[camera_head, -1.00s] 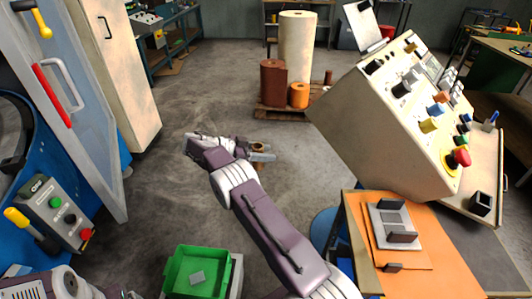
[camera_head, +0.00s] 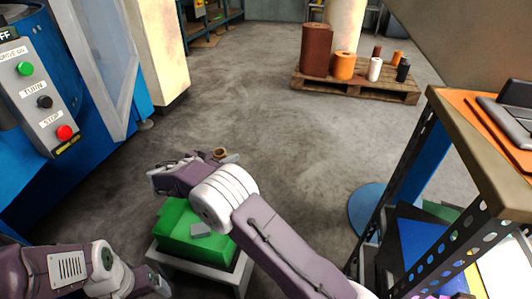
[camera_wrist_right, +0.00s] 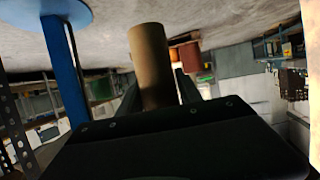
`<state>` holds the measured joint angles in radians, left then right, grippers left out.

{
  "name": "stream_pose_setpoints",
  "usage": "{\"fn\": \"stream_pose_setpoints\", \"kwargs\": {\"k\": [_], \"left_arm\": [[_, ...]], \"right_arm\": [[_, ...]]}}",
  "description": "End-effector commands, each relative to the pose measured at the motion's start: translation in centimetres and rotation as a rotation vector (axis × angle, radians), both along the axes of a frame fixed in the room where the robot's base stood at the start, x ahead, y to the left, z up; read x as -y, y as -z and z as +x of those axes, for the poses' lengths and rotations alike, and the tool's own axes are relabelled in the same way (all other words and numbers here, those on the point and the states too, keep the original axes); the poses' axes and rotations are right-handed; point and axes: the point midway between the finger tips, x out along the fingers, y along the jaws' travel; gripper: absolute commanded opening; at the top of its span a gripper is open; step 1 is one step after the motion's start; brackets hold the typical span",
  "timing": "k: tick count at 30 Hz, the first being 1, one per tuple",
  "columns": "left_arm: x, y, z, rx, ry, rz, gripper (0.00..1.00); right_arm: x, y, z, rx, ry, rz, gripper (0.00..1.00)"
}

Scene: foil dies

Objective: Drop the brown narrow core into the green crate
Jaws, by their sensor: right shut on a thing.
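The brown narrow core (camera_head: 222,155) is held in my right gripper (camera_head: 212,158), high over the floor. In the right wrist view the core (camera_wrist_right: 148,60) stands out as a plain tan-brown cylinder between the dark fingers.
A pallet (camera_head: 357,86) with brown, orange, white and black rolls stands at the back right. An orange-topped bench (camera_head: 490,130) is on the right. A blue machine with a button panel (camera_head: 45,102) is on the left. The middle floor is clear.

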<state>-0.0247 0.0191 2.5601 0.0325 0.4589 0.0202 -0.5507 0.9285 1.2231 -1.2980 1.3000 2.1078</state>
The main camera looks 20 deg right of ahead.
Motion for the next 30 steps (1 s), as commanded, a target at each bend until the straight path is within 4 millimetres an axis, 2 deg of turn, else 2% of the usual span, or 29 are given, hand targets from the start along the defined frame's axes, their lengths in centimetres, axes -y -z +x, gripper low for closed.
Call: {"fn": "stream_pose_setpoints", "kwargs": {"k": [1,3,6,9,12,19,30], "left_arm": [[0.0,2.5,0.0,0.000,0.000,0.000,0.88],[0.0,3.6,0.0,0.000,0.000,0.000,0.88],[0.0,4.7,0.0,0.000,0.000,0.000,0.88],[0.0,5.1,0.0,0.001,0.000,0.000,0.88],[0.0,5.2,0.0,0.001,0.000,0.000,0.88],[0.0,5.4,0.0,0.001,0.000,0.000,0.88],[0.0,7.3,0.0,0.000,0.000,0.000,0.88]], "right_arm": [[-2.5,2.1,-0.5,-0.004,-0.069,0.002,0.03],[-5.3,3.0,-1.1,-0.009,-0.155,0.003,0.03],[-8.3,3.8,-2.0,-0.015,-0.243,0.006,0.03],[-9.9,4.1,-2.6,-0.020,-0.292,0.007,0.03],[-10.5,4.1,-2.8,-0.021,-0.311,0.009,0.03],[-10.4,4.7,-2.8,-0.022,-0.310,0.008,0.03],[-10.4,9.4,-2.8,-0.023,-0.309,0.006,0.03]]}}
